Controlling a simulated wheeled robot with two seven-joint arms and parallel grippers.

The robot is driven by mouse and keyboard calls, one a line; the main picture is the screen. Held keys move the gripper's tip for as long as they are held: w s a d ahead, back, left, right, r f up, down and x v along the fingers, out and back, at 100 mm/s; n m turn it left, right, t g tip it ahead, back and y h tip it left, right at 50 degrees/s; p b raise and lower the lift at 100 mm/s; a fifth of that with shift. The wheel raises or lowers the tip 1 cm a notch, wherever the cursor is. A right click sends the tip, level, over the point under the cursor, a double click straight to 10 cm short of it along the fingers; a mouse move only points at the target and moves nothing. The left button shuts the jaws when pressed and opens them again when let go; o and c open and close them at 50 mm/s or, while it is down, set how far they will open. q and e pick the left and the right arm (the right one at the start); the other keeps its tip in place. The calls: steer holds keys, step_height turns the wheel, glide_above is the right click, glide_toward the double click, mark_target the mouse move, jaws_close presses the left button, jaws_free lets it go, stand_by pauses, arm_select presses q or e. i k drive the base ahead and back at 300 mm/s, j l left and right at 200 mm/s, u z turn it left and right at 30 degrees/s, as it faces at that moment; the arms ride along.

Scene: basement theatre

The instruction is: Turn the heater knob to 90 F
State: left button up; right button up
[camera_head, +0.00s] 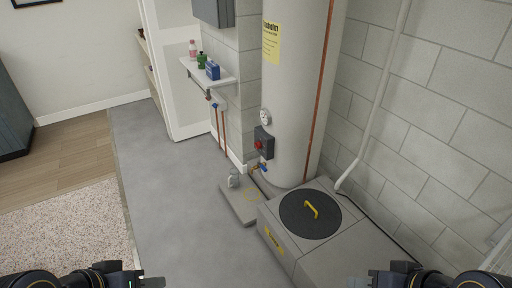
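The heater (292,95) is a tall pale cylinder with a yellow label, standing against the block wall. A dark control box (265,142) on its lower side carries a small red knob (259,145). The knob's setting is too small to read. A round white dial (265,117) sits just above the box. My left gripper (150,282) and my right gripper (358,283) show at the bottom edge, both well apart from the heater and knob. Their fingers are partly cut off by the frame, so their opening is unclear.
A low grey box with a round dark lid (310,213) and yellow handle stands in front of the heater. A blue-handled valve (262,168) is below the control box. A wall shelf (208,74) holds bottles and a blue box. The grey floor (175,205) at left is clear.

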mark_target(258, 145)
steer(key=i+j, duration=0.25)
steer(key=i, duration=0.25)
steer(key=i+j+u, duration=0.1)
steer(key=i+j, duration=0.15)
steer(key=i, duration=0.25)
steer(key=i+j, duration=0.2)
steer(key=i, duration=0.3)
steer(key=i+j+u, duration=0.1)
steer(key=i, duration=0.4)
steer(key=i+j, duration=0.25)
steer(key=i, duration=0.25)
